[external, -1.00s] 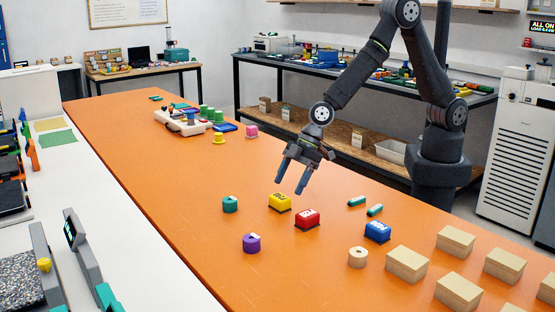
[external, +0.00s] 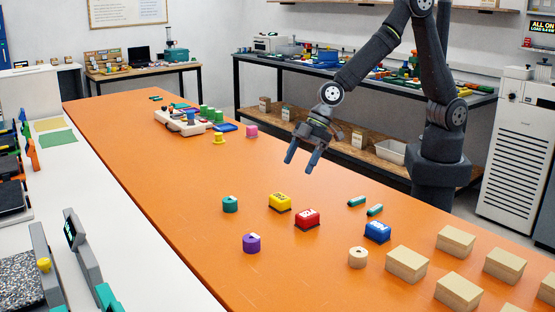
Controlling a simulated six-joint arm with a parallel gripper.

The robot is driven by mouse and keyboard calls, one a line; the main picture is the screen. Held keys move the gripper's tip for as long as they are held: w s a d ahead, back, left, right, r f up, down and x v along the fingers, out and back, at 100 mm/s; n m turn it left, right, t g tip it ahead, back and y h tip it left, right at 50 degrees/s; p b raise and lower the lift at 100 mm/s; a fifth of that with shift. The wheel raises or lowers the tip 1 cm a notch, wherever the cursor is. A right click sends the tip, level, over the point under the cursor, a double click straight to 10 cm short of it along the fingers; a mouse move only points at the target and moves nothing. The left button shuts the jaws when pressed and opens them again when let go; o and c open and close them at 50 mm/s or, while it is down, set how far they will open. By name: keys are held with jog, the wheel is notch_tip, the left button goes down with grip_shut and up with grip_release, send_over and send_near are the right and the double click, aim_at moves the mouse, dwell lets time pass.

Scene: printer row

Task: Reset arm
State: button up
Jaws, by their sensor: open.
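My gripper (external: 302,163) hangs in the air above the middle of the orange table (external: 170,185). Its two blue fingers point down and stand apart, with nothing between them. It is above and behind the yellow block (external: 280,202) and the red block (external: 307,219), clear of both. My arm reaches in from the right, where its base stands behind the table.
A blue block (external: 377,232), a teal spool (external: 230,205), a purple spool (external: 251,243) and a beige spool (external: 357,257) stand on the table. Several tan boxes (external: 407,264) fill the right.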

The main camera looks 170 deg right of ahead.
aim_at(284, 195)
jog(key=x, duration=1.2)
jog(key=shift+a+f, duration=0.1)
jog(key=shift+f, duration=0.05)
jog(key=shift+r, duration=0.2)
